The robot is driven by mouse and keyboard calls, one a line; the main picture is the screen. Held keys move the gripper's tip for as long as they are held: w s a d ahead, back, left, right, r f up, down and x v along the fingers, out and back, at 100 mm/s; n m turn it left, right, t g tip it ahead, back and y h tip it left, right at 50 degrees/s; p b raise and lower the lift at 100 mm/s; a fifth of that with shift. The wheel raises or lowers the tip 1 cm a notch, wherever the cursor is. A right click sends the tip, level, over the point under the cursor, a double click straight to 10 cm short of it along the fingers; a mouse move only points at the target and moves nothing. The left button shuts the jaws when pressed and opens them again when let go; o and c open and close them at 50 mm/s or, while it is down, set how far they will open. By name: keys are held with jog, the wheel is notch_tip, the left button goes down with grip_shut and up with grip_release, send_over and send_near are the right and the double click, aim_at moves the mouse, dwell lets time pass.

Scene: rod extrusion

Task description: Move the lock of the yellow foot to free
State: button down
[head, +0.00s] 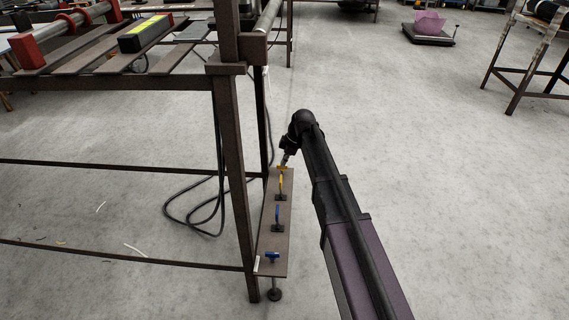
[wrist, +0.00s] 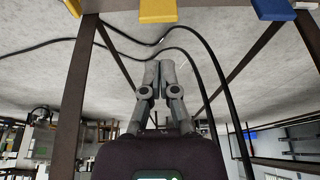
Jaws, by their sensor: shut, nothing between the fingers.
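A narrow brown plate (head: 268,225) beside the frame leg carries yellow and blue parts. A yellow handle (head: 282,184) stands on its far half, with a small yellow piece (head: 281,168) at the far end. Which of these is the lock, and its setting, I cannot tell. In the wrist view a yellow block (wrist: 158,11) sits at the top edge, cut off by the frame. My gripper (head: 285,160) is at the plate's far end, close to the small yellow piece; contact cannot be told. In the wrist view my gripper (wrist: 157,66) is shut and empty, pointing towards the yellow block.
A blue handle (head: 278,218) and a blue T-shaped piece (head: 271,257) stand nearer on the plate. A blue block (wrist: 272,9) shows in the wrist view. The metal frame leg (head: 232,170) rises left of the plate, with black cables (head: 190,222) behind.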

jog(key=b+x, duration=0.7)
jog(key=x, duration=0.1)
jog(key=shift+f+b, duration=0.3)
jog(key=shift+b, duration=0.05)
jog(key=shift+a, duration=0.15)
